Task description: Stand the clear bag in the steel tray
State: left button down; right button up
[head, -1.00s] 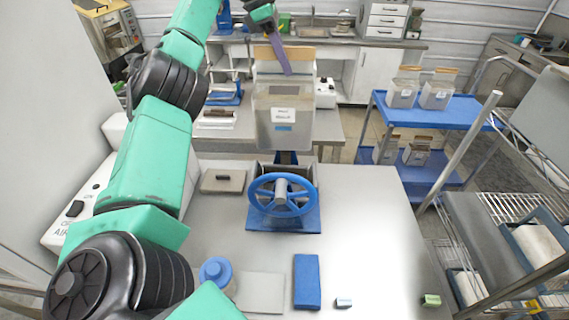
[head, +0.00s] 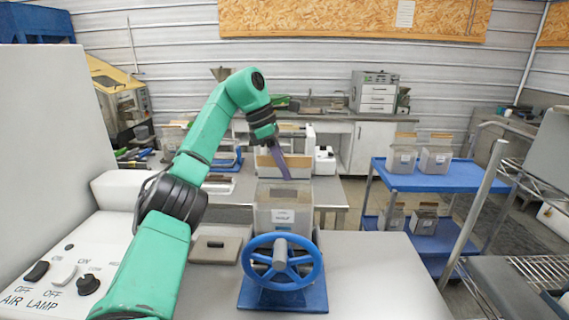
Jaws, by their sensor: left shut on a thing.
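Clear bags with brown tops and white labels, such as this bag (head: 402,162), stand upright on the blue cart. I cannot tell which bag the task means, or pick out the steel tray for certain. My right gripper is out of view.
The blue handwheel (head: 282,262) stands on the near bench in front of the clear box. A flat grey-brown block (head: 215,250) lies left of it. The blue cart (head: 425,177) and a wire rack are at the right. The bench right of the wheel is clear.

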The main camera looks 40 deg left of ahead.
aim_at(281, 182)
pick_arm(q)
notch_tip(281, 182, down, 7)
jog(key=shift+r+b, duration=0.15)
jog(key=shift+b, duration=0.3)
notch_tip(281, 182, down, 4)
jog(key=shift+f, duration=0.3)
jog(key=c, duration=1.2)
grip_release()
jog(key=shift+f, duration=0.15)
jog(key=shift+c, duration=0.2)
jog(key=o, duration=0.4)
jog(key=shift+s, duration=0.1)
jog(key=shift+c, duration=0.2)
jog(key=shift+d, duration=0.15)
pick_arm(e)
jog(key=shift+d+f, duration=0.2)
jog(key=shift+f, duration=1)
